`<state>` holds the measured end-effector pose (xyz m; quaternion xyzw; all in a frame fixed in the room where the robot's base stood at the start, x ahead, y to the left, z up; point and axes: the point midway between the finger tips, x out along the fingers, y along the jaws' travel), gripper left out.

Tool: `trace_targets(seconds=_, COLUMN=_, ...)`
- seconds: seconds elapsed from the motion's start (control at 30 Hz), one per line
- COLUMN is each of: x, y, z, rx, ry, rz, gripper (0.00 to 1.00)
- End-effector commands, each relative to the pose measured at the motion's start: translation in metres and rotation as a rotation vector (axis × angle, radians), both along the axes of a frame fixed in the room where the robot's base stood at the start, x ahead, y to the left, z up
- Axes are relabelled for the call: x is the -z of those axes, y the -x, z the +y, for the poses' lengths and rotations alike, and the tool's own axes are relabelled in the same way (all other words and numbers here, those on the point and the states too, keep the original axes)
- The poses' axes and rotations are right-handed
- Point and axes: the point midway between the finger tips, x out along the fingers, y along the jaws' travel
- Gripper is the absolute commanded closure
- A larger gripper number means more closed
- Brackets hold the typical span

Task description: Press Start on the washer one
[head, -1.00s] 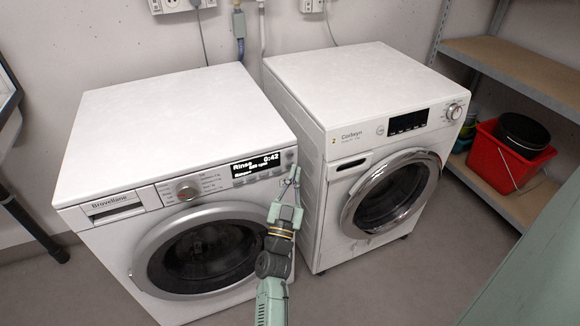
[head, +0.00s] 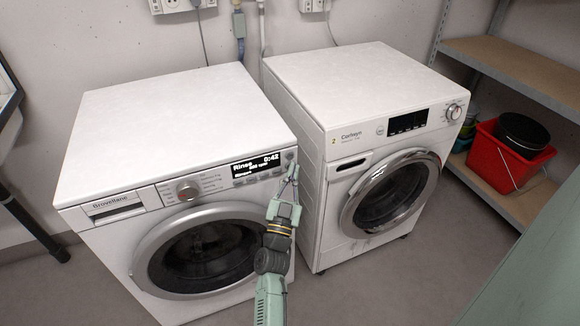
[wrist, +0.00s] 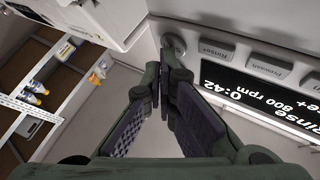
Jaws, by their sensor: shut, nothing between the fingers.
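The left washer (head: 170,130) is white, with a lit display (head: 257,165) reading Rinse, 0:42 and 800 rpm. The wrist view also shows its display (wrist: 265,95), upside down, with buttons marked Rinse+ (wrist: 216,48) and Prewash (wrist: 265,65). A round button (wrist: 177,43) sits at the panel's end beside Rinse+; its marking cannot be read. My gripper (head: 293,168) is shut and empty, in front of the panel's right end. In the wrist view its fingertips (wrist: 164,82) lie just below the round button; contact cannot be told.
A second white washer (head: 360,90), labelled 2, stands to the right across a narrow gap. Shelves (head: 520,65) with a red bucket (head: 500,158) stand at the far right. Both washer doors are shut. The floor in front of the right washer is clear.

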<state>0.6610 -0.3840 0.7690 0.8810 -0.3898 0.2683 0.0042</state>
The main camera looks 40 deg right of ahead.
Motion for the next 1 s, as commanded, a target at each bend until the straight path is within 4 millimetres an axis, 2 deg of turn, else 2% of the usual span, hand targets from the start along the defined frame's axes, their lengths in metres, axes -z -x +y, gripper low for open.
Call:
trace_targets(seconds=0.33, x=0.000, y=-0.001, z=0.000, rx=0.000, ry=0.000, rz=0.000, gripper=1.00)
trace_targets(seconds=1.0, x=0.000, y=0.016, z=0.004, rx=0.000, ry=0.001, rz=0.001, gripper=1.00)
